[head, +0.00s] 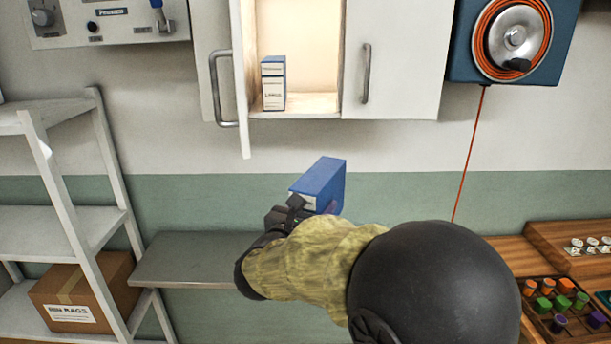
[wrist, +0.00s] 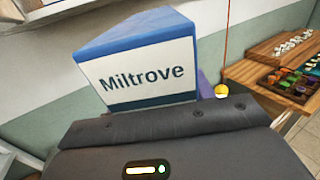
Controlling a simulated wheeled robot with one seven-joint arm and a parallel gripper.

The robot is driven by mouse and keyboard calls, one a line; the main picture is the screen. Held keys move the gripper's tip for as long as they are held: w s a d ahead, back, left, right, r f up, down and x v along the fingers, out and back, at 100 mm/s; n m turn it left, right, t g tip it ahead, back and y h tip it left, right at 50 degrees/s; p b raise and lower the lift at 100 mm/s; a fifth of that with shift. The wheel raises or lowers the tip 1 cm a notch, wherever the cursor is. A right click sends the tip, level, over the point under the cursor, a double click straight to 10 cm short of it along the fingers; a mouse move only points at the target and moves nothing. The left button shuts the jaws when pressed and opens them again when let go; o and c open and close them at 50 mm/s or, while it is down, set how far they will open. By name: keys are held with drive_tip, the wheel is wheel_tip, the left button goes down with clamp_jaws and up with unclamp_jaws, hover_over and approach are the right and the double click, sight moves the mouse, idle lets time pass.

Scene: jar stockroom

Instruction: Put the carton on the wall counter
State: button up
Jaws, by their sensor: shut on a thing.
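A blue carton (head: 320,183) with a white label reading "Miltrove" is held in my gripper (head: 297,210), up in the air below the open wall cabinet. In the wrist view the carton (wrist: 140,65) stands just beyond my gripper (wrist: 165,120), its label facing the camera. My gripper is shut on it; the fingertips are partly hidden. A grey counter (head: 190,262) runs along the wall at lower left, lower in the picture than the carton. Its visible top is bare, and its right end is hidden behind my arm.
A similar blue-and-white carton (head: 273,84) stands in the wall cabinet (head: 315,50), whose left door (head: 240,75) is open. White shelving (head: 75,225) with a cardboard box (head: 85,292) stands left. An orange cord (head: 468,150) hangs at right, above a wooden bench (head: 505,252) with trays.

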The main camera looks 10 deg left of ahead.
drive_tip(key=w+d+f+m+h, duration=0.1)
drive_tip(key=d+f, duration=0.3)
drive_tip(key=f, duration=0.5)
drive_tip(key=w+d+f+m+g+h, duration=0.1)
drive_tip(key=w+d+f+h, duration=0.15)
drive_tip(key=f, duration=0.55)
drive_tip(key=w+d+f, duration=0.1)
drive_tip(key=d+f, duration=0.3)
drive_tip(key=f, duration=0.5)
drive_tip(key=s+d+f+n+y, duration=0.2)
drive_tip(key=s+d+f+y, duration=0.1)
drive_tip(key=d+f, duration=0.5)
drive_tip(key=s+d+f+n+t+y, duration=0.1)
drive_tip(key=s+d+f+y, duration=0.3)
drive_tip(key=f, duration=1)
drive_tip(key=s+d+n, duration=0.1)
drive_tip(key=s+d, duration=0.1)
drive_tip(key=d, duration=0.2)
